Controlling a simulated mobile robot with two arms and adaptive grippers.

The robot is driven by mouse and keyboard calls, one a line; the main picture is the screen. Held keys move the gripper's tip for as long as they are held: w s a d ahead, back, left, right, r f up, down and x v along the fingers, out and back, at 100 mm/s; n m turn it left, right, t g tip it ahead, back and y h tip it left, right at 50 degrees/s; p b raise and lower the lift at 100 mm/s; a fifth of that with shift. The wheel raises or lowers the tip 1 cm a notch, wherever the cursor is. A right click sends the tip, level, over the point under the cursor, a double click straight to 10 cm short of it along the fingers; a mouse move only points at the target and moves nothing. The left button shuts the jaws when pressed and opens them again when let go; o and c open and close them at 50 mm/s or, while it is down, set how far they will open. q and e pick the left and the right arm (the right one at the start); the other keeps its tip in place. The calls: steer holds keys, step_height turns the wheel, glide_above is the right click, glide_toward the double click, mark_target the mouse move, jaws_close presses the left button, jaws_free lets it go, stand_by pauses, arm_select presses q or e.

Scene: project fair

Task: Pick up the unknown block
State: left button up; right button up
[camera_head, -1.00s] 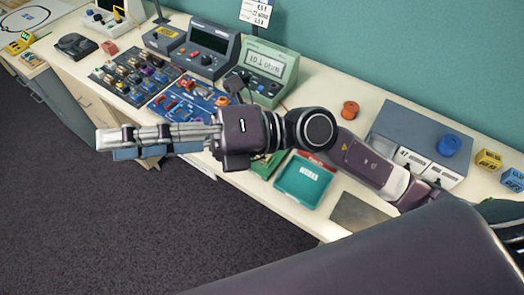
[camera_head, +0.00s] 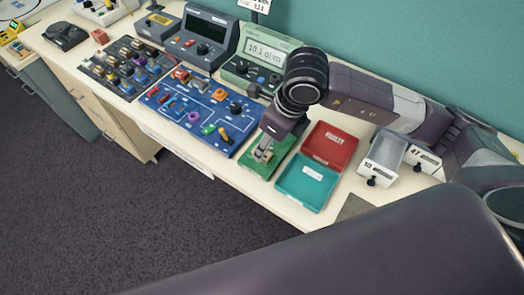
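My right gripper (camera_head: 262,158) points down over a small green board (camera_head: 256,168) on the bench. Its fingertips are close to the board. Whether they are open or shut, and whether they touch anything, is too small to tell. I cannot make out which piece is the unknown block; anything under the fingers is hidden by the gripper. Several small coloured blocks sit in the dark sorting tray (camera_head: 104,72) at the left and on the blue circuit board (camera_head: 216,138). The green meter (camera_head: 245,72) behind my gripper reads about 10.1 ohm. My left gripper is not in view.
A red tray marked FAULTY (camera_head: 336,139) and a teal tray (camera_head: 290,190) lie just right of the green board. A grey power supply (camera_head: 184,50) stands at the back.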

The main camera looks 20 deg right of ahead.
steer(key=p+x, duration=0.2)
steer(key=x, duration=0.2)
steer(key=shift+w+f, duration=0.25)
steer(key=shift+f, duration=0.25)
steer(key=shift+c, duration=0.3)
jaws_close()
steer(key=shift+r, duration=0.1)
